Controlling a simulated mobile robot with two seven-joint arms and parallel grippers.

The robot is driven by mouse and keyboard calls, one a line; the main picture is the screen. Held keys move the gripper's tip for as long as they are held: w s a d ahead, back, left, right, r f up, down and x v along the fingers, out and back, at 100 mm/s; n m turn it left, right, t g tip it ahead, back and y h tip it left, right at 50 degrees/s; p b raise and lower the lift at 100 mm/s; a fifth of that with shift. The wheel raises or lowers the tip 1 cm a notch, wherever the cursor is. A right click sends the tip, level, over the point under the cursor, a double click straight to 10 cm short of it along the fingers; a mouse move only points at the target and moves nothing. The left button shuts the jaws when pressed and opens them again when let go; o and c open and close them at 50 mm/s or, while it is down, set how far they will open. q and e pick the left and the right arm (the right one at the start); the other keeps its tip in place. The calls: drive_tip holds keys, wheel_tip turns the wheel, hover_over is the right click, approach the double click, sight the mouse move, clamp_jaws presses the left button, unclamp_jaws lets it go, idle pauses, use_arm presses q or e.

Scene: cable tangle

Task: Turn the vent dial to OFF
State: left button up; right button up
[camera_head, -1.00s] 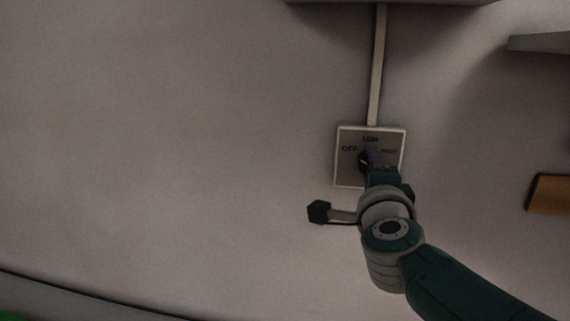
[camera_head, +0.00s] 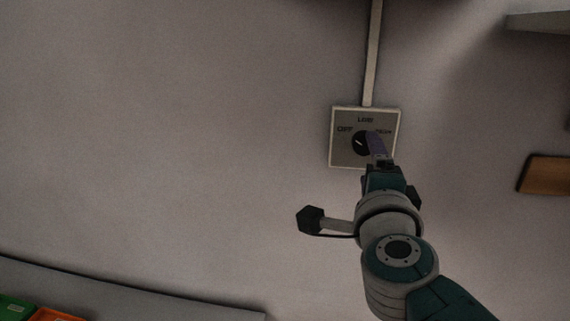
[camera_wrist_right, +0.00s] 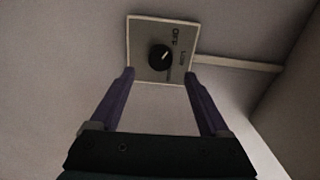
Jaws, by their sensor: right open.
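The vent dial (camera_head: 359,144) is a round black knob with a white pointer mark, on a square grey plate (camera_head: 345,159) on the wall. The plate reads OFF at left, LOW at top and a third, blurred label at right. The pointer tilts up and left, towards OFF. The right wrist view also shows the dial (camera_wrist_right: 159,58), with its mark towards OFF. My left gripper is not in view.
A pale conduit (camera_head: 373,55) runs up the wall from the plate. A brown wooden piece (camera_head: 545,174) is at the right, below a grey ledge (camera_head: 540,22). Green (camera_head: 14,308) and orange (camera_head: 55,314) items sit at lower left. The wall left of the plate is bare.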

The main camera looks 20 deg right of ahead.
drive_tip(key=v, duration=0.4)
drive_tip(key=shift+s, duration=0.1)
drive_tip(key=shift+a, duration=0.1)
drive_tip(key=s+a+f+n+y, duration=0.1)
drive_tip(key=s+a+n+y, duration=0.3)
drive_tip(key=a+n+y, duration=1.2)
drive_tip(key=s+d+f+n+g+h, duration=0.3)
drive_tip(key=s+f+n+g, duration=0.15)
drive_tip(key=s, duration=0.45)
drive_tip(key=s+d+f+n+g+h, duration=0.35)
drive_tip(key=s+n+g, duration=0.25)
drive_tip(key=s, duration=0.4)
wheel_tip(320, 180, up, 17)
drive_tip(key=s+d+g+p, duration=0.1)
drive_tip(key=p, duration=1.6)
